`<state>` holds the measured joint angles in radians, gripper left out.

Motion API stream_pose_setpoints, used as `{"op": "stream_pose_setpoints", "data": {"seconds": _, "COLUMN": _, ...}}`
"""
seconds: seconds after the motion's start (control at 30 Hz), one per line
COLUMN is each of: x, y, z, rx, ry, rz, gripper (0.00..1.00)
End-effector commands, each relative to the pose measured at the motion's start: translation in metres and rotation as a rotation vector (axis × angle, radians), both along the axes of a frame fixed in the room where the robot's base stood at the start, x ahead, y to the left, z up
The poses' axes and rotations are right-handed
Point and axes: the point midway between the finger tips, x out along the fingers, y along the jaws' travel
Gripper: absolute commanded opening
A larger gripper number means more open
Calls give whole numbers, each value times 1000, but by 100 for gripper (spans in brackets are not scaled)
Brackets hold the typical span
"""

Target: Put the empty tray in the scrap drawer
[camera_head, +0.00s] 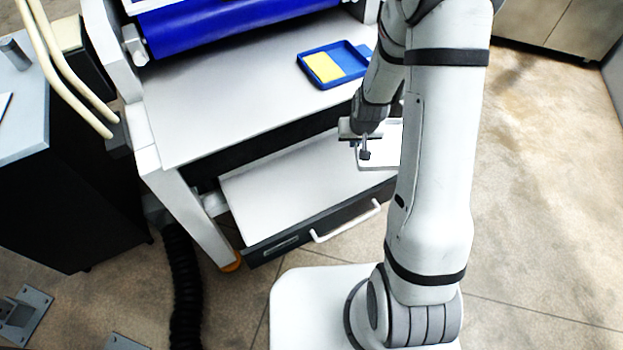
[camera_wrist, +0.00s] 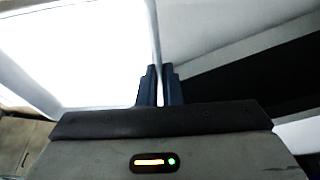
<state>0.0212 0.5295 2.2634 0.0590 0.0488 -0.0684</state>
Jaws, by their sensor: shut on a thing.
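My gripper (camera_head: 364,151) is shut on the rim of a white tray (camera_head: 378,158), held over the right part of the open drawer. My arm hides the tray's right side. In the wrist view the tray (camera_wrist: 75,50) fills the upper left, and its thin edge stands between the two dark fingertips of my gripper (camera_wrist: 159,88). The tray looks empty in what shows. The scrap drawer (camera_head: 290,190) is pulled out under the machine's table, with a light floor, a dark front and a white handle (camera_head: 346,222). I cannot tell whether the tray touches the drawer.
A blue tray (camera_head: 349,70) with a yellow piece lies on the machine table (camera_head: 230,100) above the drawer. A blue roller (camera_head: 220,28) is at the back. A dark cabinet (camera_head: 70,200) stands left, with a black hose (camera_head: 180,285) beside it. Floor at right is clear.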

Motion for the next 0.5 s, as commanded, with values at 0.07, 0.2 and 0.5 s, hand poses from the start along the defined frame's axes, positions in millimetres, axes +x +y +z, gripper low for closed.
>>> {"op": "stream_pose_setpoints", "data": {"seconds": 0.07, "x": 0, "y": 1, "z": 0, "rx": 0, "ry": -1, "rz": 3, "gripper": 0}}
{"op": "stream_pose_setpoints", "data": {"seconds": 0.2, "x": 2, "y": 8, "z": -6, "rx": 0, "ry": -3, "rz": 17, "gripper": 0}}
{"op": "stream_pose_setpoints", "data": {"seconds": 0.5, "x": 9, "y": 66, "z": -44, "rx": 1, "ry": -6, "rz": 139, "gripper": 0}}
